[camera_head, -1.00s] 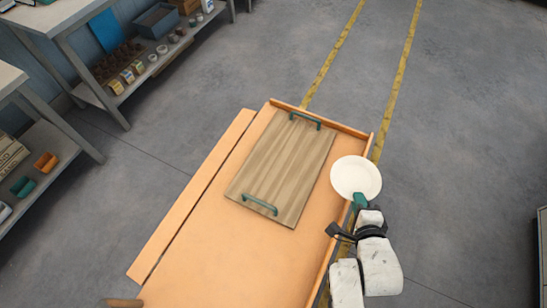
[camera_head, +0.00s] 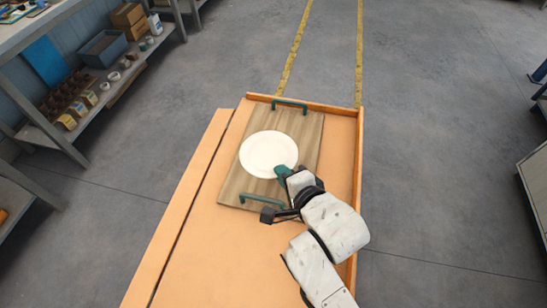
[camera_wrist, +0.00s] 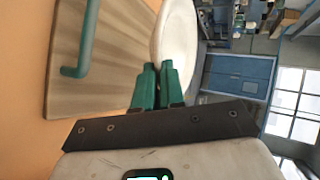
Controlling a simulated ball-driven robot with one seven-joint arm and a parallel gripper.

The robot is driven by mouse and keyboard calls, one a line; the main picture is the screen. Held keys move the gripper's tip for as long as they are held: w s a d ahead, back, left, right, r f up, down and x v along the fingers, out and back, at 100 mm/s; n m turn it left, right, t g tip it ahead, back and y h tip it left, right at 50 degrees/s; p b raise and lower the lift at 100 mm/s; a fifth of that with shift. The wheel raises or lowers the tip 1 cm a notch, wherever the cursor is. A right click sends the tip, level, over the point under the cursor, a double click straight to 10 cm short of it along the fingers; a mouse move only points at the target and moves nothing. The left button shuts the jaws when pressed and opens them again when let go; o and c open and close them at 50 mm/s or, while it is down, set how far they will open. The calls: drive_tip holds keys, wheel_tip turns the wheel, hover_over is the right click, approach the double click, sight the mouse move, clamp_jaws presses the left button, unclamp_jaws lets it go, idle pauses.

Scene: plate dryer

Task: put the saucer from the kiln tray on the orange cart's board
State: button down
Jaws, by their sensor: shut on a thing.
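The white saucer (camera_head: 268,154) is over the middle of the wooden board (camera_head: 232,188) on the orange cart (camera_head: 200,262). My gripper (camera_head: 283,172) is shut on the saucer's near right rim with its green fingers. In the wrist view the saucer (camera_wrist: 176,38) is cut off at the top, beyond the two fingertips (camera_wrist: 158,70). There the saucer looks tilted edge-on and apart from the board (camera_wrist: 110,60). The board has a green handle at each end. The kiln tray is not in view.
The cart has a raised rim (camera_head: 358,150) at its right and far edges. Shelves with boxes and small pots (camera_head: 102,85) stand at the upper left. A grey cabinet (camera_head: 535,190) is at the right edge. The floor around the cart is clear.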

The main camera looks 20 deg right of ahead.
sight(283, 155)
drive_tip(key=s+a+r+n+y+b, duration=0.1)
drive_tip(key=a+r+b, duration=0.1)
drive_tip(key=a+r, duration=0.1)
drive_tip(key=w+d+f, duration=0.1)
drive_tip(key=w+d, duration=0.1)
drive_tip(key=w+d+f, duration=0.1)
drive_tip(key=w, duration=0.1)
drive_tip(key=w+d+f, duration=0.1)
drive_tip(key=d, duration=0.1)
drive_tip(key=shift+w+d+f+p, duration=0.25)
drive_tip(key=shift+w+d+p, duration=0.05)
drive_tip(key=shift+w+d, duration=0.1)
drive_tip(key=w+d+f, duration=0.2)
drive_tip(key=f, duration=0.1)
drive_tip(key=w+f, duration=0.1)
drive_tip(key=f, duration=0.1)
drive_tip(key=shift+d+b, duration=0.3)
drive_tip(key=shift+d, duration=0.1)
drive_tip(key=shift+w+d+f, duration=0.2)
drive_tip(key=shift+d+f, duration=0.05)
drive_tip(key=shift+f, duration=0.15)
drive_tip(key=shift+w+d+f, duration=0.1)
drive_tip(key=shift+f, duration=0.8)
drive_tip(key=shift+w+d+f, duration=0.1)
drive_tip(key=shift+f, duration=0.75)
drive_tip(key=c, duration=1.5)
unclamp_jaws()
